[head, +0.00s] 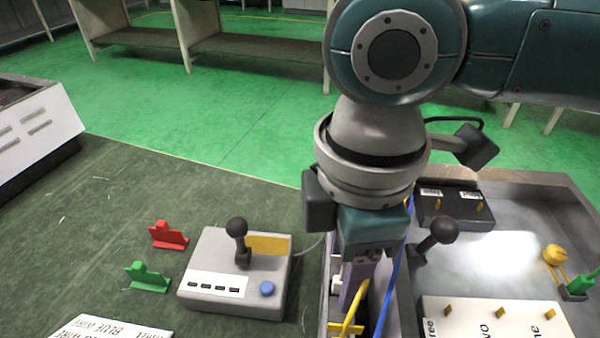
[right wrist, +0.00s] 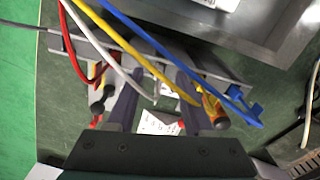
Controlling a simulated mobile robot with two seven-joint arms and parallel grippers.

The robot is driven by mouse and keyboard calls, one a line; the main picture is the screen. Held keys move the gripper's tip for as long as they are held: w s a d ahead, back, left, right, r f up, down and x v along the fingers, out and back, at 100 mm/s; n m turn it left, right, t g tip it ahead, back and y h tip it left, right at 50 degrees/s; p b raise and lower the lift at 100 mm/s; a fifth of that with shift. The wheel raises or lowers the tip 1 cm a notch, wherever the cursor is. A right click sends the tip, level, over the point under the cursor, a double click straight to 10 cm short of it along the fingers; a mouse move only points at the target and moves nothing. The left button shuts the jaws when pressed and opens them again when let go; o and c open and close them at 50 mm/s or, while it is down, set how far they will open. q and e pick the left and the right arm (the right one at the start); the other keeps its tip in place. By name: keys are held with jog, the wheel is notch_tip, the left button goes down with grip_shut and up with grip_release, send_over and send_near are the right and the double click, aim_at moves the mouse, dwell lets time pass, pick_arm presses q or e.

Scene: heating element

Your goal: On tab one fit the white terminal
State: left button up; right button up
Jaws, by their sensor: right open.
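My right gripper (head: 357,290) points down over a narrow grey wire rack (head: 337,328) in the head view. In the right wrist view its two fingers (right wrist: 160,88) are apart, with the white wire (right wrist: 128,75) running between them. The white terminal is small and not clear; a small white piece (head: 337,286) shows at the gripper's left side in the head view. Tab one is a small yellow tab (head: 556,313) on the white block (head: 520,327) at the lower right, beside lettering ending in "ne". My left gripper is out of view.
Yellow (right wrist: 130,48), red (right wrist: 84,72) and blue (right wrist: 170,55) wires crowd the rack. Left of it stands a grey control box (head: 215,262) with a lever.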

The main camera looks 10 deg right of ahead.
jog(key=shift+w+f, duration=0.1)
jog(key=shift+f, duration=0.6)
grip_shut()
